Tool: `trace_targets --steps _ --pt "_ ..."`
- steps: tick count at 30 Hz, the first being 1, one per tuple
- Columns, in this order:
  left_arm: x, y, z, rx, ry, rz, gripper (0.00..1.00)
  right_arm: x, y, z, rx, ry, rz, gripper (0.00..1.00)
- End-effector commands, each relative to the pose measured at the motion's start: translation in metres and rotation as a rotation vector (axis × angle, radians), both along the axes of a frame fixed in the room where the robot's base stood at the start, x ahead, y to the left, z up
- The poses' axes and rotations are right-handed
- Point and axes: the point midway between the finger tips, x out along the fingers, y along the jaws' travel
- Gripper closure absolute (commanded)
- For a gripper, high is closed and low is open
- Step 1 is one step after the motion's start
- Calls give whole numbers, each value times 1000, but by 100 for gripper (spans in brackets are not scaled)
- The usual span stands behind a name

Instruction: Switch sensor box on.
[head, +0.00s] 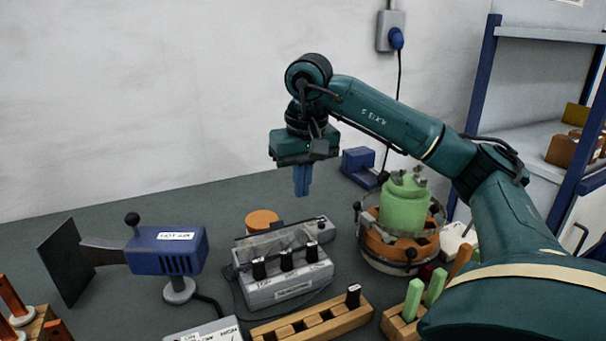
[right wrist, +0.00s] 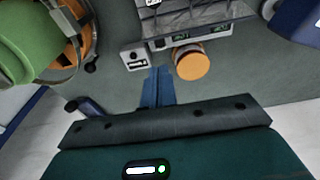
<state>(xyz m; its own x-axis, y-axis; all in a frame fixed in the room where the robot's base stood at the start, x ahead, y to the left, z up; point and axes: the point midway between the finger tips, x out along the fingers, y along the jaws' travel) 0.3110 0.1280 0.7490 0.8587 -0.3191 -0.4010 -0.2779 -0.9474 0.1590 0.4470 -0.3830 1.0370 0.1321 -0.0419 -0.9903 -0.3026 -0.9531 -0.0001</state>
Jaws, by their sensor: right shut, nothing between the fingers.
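No label that I can read names the sensor box. A grey box (head: 288,281) with several black knobs on its front and a clear cover stands mid-table. In the right wrist view its back edge, with small green displays, shows at the top (right wrist: 190,36). A small light box (right wrist: 134,58) with a dark marking on its face stands behind it, beside an orange cylinder (right wrist: 191,63). My right gripper (head: 302,188) is shut and empty, pointing down above the table behind the grey box; its blue fingers show in the wrist view (right wrist: 158,76). My left gripper is out of view.
A green pot (head: 404,208) in a round orange stand is to the right. A blue hot-air tool (head: 165,250) stands left. A wooden slotted rack (head: 318,322) lies in front. A navy block (head: 360,166) sits at the back. The table's back left is clear.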

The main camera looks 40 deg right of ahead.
Motion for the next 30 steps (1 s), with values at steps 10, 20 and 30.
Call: trace_targets --steps 10,20,30 --pt "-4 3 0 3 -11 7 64 8 -3 -67 -1 3 0 100" --pt "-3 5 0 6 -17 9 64 11 -4 -84 0 0 0 100" --pt "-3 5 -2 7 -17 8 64 13 -4 -91 0 3 0 100"
